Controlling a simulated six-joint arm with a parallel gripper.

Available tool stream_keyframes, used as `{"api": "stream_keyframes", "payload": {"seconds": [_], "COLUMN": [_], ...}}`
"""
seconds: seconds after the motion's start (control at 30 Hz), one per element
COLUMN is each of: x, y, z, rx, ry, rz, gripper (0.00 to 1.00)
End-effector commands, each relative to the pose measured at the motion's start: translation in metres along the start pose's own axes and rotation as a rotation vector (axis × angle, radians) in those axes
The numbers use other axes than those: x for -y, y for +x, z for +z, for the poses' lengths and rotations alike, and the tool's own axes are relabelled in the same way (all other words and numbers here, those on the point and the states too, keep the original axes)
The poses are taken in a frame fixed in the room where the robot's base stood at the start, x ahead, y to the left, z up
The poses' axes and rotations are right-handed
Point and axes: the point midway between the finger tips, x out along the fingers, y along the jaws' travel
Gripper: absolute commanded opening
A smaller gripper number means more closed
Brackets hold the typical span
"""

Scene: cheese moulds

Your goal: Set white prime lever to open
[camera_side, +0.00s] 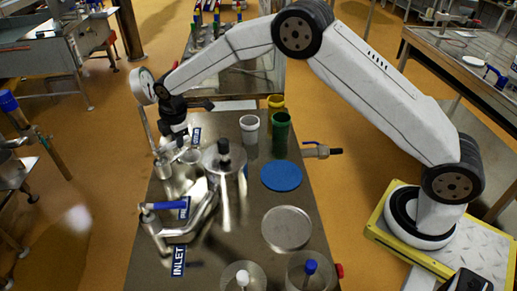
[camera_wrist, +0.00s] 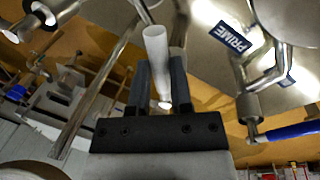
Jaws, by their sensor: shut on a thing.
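The white prime lever (camera_wrist: 156,55) stands between the two dark fingers of my gripper (camera_wrist: 160,85) in the wrist view, and the gripper is shut on it. The blue PRIME label (camera_wrist: 230,38) lies to the upper right of the lever in that view. In the side view my gripper (camera_side: 176,132) is low over the pipework at the far left of the steel table. The lever is hard to tell apart from the pale metal fittings there. The lever's valve body is not clearly shown.
A blue-handled lever (camera_side: 163,206) sits closer to the camera, near the INLET label (camera_side: 178,262). A steel vessel (camera_side: 222,158) with a black knob stands right of my gripper. A white cup (camera_side: 249,128), green cup (camera_side: 281,135) and blue disc (camera_side: 281,176) are further right.

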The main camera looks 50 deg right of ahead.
Motion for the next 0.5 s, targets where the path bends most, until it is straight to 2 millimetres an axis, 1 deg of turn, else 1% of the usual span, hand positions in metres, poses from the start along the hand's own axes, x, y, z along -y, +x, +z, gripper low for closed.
{"api": "stream_keyframes", "payload": {"seconds": [0.1, 0.5], "x": [-0.007, -0.026], "y": [0.001, 0.005], "z": [0.001, -0.003], "rx": [-0.02, -0.081], "ry": [-0.094, -0.403], "rz": [0.003, 0.004], "gripper": [0.0, 0.0]}}
